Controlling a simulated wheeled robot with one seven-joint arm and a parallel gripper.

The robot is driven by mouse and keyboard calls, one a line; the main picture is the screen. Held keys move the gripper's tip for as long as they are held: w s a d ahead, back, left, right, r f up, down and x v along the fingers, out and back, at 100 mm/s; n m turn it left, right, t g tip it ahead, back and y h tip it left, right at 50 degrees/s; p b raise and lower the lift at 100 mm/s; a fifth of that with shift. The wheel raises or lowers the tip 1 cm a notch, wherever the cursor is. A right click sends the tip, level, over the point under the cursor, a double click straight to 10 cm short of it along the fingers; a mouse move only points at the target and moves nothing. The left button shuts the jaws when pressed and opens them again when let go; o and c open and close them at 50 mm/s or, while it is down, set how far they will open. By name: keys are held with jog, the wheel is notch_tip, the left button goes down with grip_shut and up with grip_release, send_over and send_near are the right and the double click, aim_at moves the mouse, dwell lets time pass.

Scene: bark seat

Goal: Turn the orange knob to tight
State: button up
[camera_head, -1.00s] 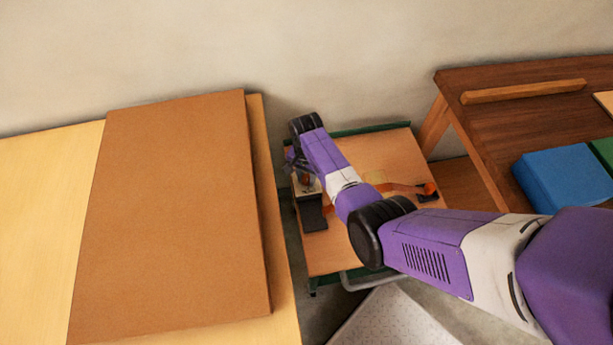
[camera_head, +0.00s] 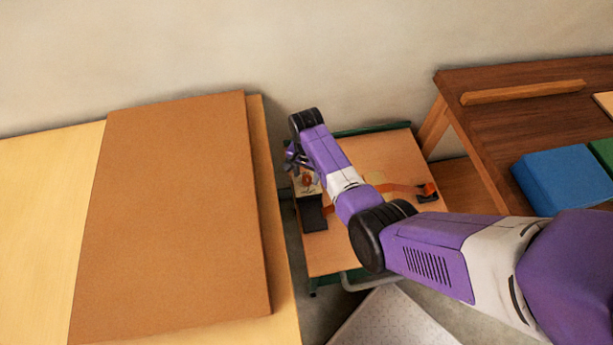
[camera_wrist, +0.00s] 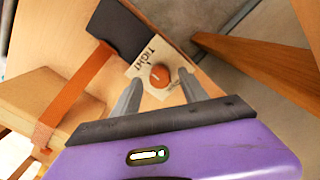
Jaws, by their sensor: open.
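The orange knob (camera_wrist: 160,76) is round and sits on a pale plate (camera_wrist: 139,65) marked "TIGHT" in the wrist view. The word lies up and to the left of the knob. A thin dark line shows on the plate to the knob's right. In the head view the knob (camera_head: 307,181) is small, beside the end of my arm. My gripper (camera_wrist: 158,85) is open, with one finger on each side of the knob in the picture. I see no finger touching it, and I cannot tell the height gap.
An orange strap (camera_wrist: 72,97) crosses a tan block and runs to a dark pad (camera_wrist: 118,30) by the plate. In the head view a small table (camera_head: 355,240) carries these, between a large brown board (camera_head: 170,210) and a dark wooden desk (camera_head: 480,110).

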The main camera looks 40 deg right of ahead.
aim_at(307, 178)
notch_tip(307, 178, up, 6)
jog(key=shift+f, duration=0.1)
dwell(0.7)
